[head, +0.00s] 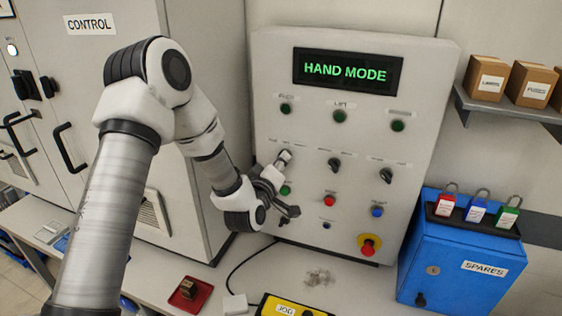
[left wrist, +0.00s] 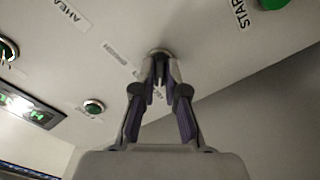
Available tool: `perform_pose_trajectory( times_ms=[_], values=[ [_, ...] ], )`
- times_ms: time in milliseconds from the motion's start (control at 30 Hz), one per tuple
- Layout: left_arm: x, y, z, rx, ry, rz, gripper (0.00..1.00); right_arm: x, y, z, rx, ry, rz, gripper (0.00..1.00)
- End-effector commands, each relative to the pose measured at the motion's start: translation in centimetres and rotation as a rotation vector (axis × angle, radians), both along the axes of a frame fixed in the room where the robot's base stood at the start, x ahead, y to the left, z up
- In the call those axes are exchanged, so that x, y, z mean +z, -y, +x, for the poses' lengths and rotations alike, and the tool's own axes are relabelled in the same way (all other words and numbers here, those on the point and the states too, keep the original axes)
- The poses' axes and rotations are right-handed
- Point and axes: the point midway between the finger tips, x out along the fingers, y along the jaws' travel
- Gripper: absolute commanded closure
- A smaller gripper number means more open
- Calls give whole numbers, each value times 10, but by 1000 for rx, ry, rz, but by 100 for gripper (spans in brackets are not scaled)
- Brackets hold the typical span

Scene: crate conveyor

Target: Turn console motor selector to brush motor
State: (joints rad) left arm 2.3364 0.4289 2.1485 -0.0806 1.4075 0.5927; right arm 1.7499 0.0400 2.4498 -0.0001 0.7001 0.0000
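The console (head: 421,84) is a grey sloped panel with a green "HAND MODE" display (head: 345,72). My left gripper (head: 283,158) reaches the leftmost selector in the middle row. In the left wrist view its two fingers (left wrist: 160,68) are close together on either side of this selector, whose round base (left wrist: 160,52) shows at the fingertips. The fingers cover most of the knob, so its pointing direction is hidden. The small labels around it are too blurred or covered to read fully. My right gripper is not in view.
Two more black selectors, a middle one (head: 334,164) and a right one (head: 386,175), share the row. Green, red and blue buttons and a red emergency stop (head: 369,246) are nearby. A blue spares box (head: 455,260) stands right; a control cabinet (head: 205,150) stands left.

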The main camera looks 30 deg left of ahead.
Motion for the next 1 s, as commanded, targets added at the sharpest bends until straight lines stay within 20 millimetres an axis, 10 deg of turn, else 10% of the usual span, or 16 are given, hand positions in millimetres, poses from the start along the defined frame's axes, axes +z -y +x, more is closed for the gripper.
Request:
perform_pose_trajectory(
  times_ms=[1000],
  values=[
    [-1, 0, 0, 0, -113, 466, 100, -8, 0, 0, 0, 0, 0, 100]
  ],
)
